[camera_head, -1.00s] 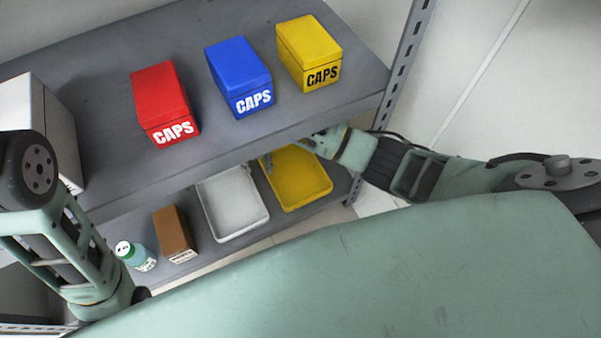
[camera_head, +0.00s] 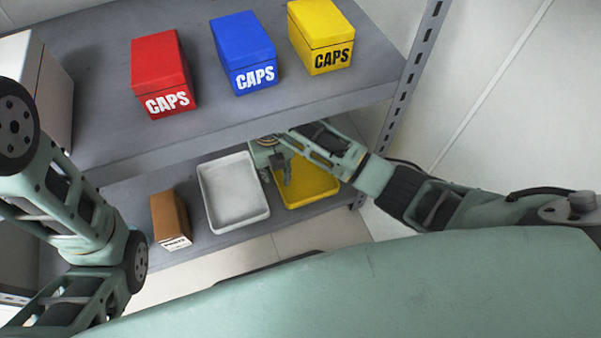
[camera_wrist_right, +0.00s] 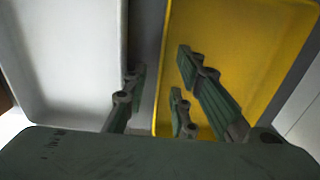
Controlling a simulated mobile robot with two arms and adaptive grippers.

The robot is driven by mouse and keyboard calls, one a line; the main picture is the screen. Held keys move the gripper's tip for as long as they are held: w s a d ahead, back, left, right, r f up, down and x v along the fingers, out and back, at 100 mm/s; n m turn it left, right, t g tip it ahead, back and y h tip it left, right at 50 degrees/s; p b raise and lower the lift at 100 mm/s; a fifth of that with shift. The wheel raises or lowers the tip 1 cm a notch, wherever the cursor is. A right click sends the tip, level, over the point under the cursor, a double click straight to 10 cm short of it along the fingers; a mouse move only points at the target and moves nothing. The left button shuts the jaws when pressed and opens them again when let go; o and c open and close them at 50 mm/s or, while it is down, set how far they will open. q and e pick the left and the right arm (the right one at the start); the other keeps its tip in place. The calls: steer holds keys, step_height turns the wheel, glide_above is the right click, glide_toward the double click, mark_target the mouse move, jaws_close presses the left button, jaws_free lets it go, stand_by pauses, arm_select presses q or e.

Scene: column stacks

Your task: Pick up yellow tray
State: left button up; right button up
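The yellow tray (camera_head: 316,188) lies on the lower shelf at its right end, partly covered by my right arm in the head view. It fills the right of the right wrist view (camera_wrist_right: 235,45). My right gripper (camera_head: 279,176) is over the tray's left edge. In the right wrist view its fingers (camera_wrist_right: 157,82) are spread, one on the white tray's side and the others over the yellow tray, with the yellow rim between them. I cannot tell whether they touch it. My left arm shows at left, but its gripper is out of view.
A white tray (camera_head: 232,190) sits close to the left of the yellow one, with a brown box (camera_head: 170,217) further left. The upper shelf (camera_head: 205,120) overhangs, bearing red (camera_head: 160,72), blue (camera_head: 243,52) and yellow (camera_head: 321,36) CAPS boxes. A shelf post (camera_head: 412,70) stands at right.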

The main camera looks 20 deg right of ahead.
steer(key=shift+f, duration=0.25)
steer(key=shift+c, duration=0.4)
jaws_close()
